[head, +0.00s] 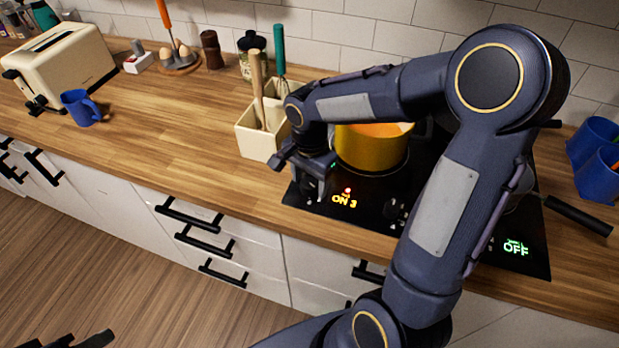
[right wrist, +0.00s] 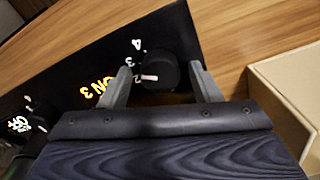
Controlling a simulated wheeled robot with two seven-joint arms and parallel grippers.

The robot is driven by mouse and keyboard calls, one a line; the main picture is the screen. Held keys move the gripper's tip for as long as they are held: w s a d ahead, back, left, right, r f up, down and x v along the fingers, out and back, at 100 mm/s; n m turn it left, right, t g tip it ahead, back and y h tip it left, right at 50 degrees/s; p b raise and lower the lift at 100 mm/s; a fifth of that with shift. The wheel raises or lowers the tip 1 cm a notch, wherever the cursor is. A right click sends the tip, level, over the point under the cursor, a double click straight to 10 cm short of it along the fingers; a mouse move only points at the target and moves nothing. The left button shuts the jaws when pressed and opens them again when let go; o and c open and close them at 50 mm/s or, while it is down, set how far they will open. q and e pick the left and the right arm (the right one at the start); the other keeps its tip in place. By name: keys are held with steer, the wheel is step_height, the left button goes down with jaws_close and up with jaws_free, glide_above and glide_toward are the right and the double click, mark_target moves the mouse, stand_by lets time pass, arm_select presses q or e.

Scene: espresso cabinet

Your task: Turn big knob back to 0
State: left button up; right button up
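The big knob (right wrist: 157,71) is a round black knob with a pale pointer mark, beside white dial numbers, in the right wrist view. The lit orange "ON 3" display (head: 344,201) is next to it on the black cooktop (head: 378,190). My right gripper (head: 312,188) is at the cooktop's front left corner. In the right wrist view the right gripper (right wrist: 161,80) is open, with one finger on each side of the knob and small gaps showing. In the head view the gripper hides the knob. My left gripper (head: 78,340) shows only its dark, spread fingertips at the bottom left.
An orange pot (head: 372,150) stands on the cooktop behind my right arm. A cream utensil holder (head: 258,140) is close left of the right gripper. A green "OFF" display (head: 516,248) and a pan handle (head: 578,215) are at right.

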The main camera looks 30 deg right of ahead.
steer(key=c, duration=0.9)
steer(key=shift+o, duration=0.2)
steer(key=shift+n, duration=0.3)
steer(key=n, duration=0.4)
steer(key=shift+n+b, duration=0.3)
steer(key=n, duration=1.1)
steer(key=shift+a+r+n+p, duration=0.1)
steer(key=shift+n+p, duration=0.25)
steer(key=shift+n, duration=0.05)
steer(key=n+p, duration=0.1)
steer(key=n, duration=0.6)
